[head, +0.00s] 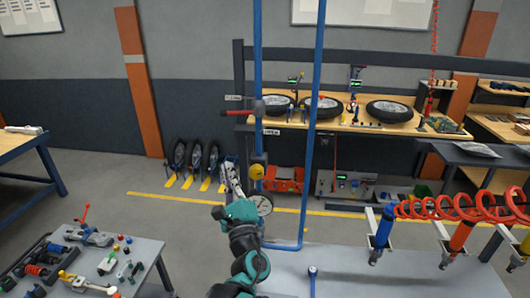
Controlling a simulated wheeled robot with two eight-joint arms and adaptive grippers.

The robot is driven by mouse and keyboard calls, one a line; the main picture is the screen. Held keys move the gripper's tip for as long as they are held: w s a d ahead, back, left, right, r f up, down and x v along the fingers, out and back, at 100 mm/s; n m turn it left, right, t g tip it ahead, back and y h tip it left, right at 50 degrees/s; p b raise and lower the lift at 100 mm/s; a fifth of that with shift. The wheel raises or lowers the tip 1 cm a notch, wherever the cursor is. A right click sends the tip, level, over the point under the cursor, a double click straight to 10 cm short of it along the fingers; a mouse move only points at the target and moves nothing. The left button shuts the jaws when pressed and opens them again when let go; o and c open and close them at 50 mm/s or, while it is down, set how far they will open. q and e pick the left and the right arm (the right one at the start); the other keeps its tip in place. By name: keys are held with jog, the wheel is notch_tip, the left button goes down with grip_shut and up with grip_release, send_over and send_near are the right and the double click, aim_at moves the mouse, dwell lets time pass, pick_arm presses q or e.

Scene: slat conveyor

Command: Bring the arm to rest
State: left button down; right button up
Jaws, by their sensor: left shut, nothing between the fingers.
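My left arm comes up from the bottom centre, with teal and black links. Its slim grey gripper (231,176) points up and away, its fingers shut with nothing between them. It is in front of the floor area near the row of wheels, beside the blue upright frame (313,100). The fingertips are small and hard to tell from the background. My right gripper is not in view.
A grey table (380,273) is at the lower right; tools hang above it on red coiled hoses (470,208). A parts table (145,253) stands lower left. A wooden workbench (345,127) with several tyres is behind. Open floor (120,170) lies left.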

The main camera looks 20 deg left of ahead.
pick_arm(q)
jog(key=s+a+f+n+g+h+b, duration=0.1)
jog(key=s+f+n+g+b, duration=0.25)
jog(key=f, duration=0.45)
jog(key=s+f+n+g+h+b, duration=0.2)
jog(key=s+f+n, duration=0.1)
jog(key=f+n, duration=0.3)
jog(key=s+a+f+n+g+h+b, duration=0.1)
jog(key=s+f+n+g+b, duration=0.15)
jog(key=f, duration=0.65)
jog(key=s+d+f+n+g+h+b, duration=0.1)
jog(key=s+d+f+n+h+b, duration=0.1)
jog(key=d+f, duration=0.5)
jog(key=s+d+f+n+g+h+b, duration=0.2)
jog(key=s+d+f+n+h+b, duration=0.1)
jog(key=s+d+f+h, duration=0.3)
jog(key=d+f+n+h, duration=0.1)
jog(key=d+h, duration=0.1)
jog(key=d, duration=0.1)
jog(key=shift+d+n, duration=0.25)
jog(key=shift+n, duration=0.05)
